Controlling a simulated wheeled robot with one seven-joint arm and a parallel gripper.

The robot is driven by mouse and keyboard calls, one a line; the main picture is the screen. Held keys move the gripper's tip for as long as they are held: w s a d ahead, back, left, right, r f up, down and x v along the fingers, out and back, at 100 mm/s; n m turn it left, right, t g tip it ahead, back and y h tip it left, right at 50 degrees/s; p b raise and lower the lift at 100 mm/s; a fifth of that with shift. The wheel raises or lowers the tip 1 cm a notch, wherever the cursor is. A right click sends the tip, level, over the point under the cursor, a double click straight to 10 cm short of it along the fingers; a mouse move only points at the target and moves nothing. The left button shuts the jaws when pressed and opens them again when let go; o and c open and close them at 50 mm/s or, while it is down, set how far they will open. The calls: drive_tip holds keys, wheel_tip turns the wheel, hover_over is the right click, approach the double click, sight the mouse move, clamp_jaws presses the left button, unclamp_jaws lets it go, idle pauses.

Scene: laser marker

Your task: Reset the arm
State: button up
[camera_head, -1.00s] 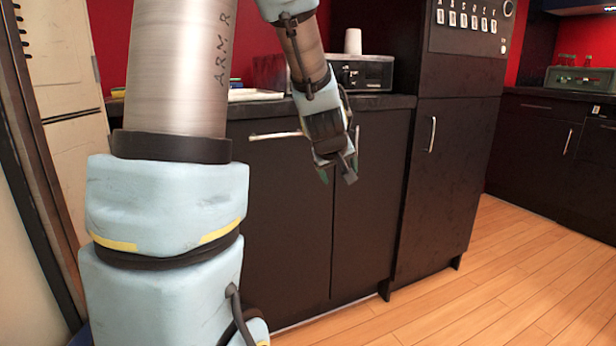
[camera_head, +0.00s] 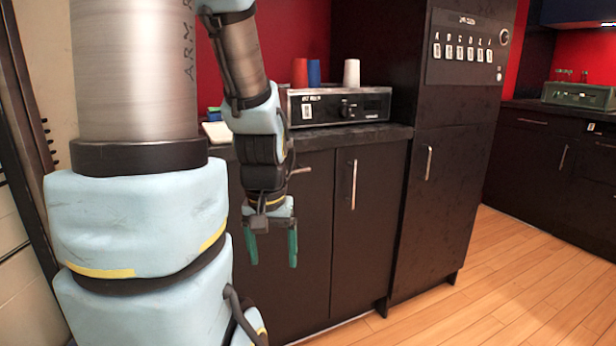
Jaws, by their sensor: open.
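My gripper (camera_head: 272,250) hangs in front of the dark lower cabinets, fingers pointing down. Its two green fingers are spread apart, with nothing between them. My forearm comes down from the top of the picture, just right of my large upright arm link at the left. The gripper is below the countertop's height and apart from the cabinet handles, as far as this view shows.
A black device (camera_head: 338,106) stands on the dark counter (camera_head: 365,135), with a red cup (camera_head: 299,72), a blue cup (camera_head: 314,73) and a white cup (camera_head: 351,72) on it. A tall dark cabinet (camera_head: 440,190) stands to the right. The wooden floor (camera_head: 500,270) is clear.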

wheel_tip(320, 180, up, 18)
drive_tip(key=p, duration=1.5)
drive_tip(key=shift+f, duration=0.25)
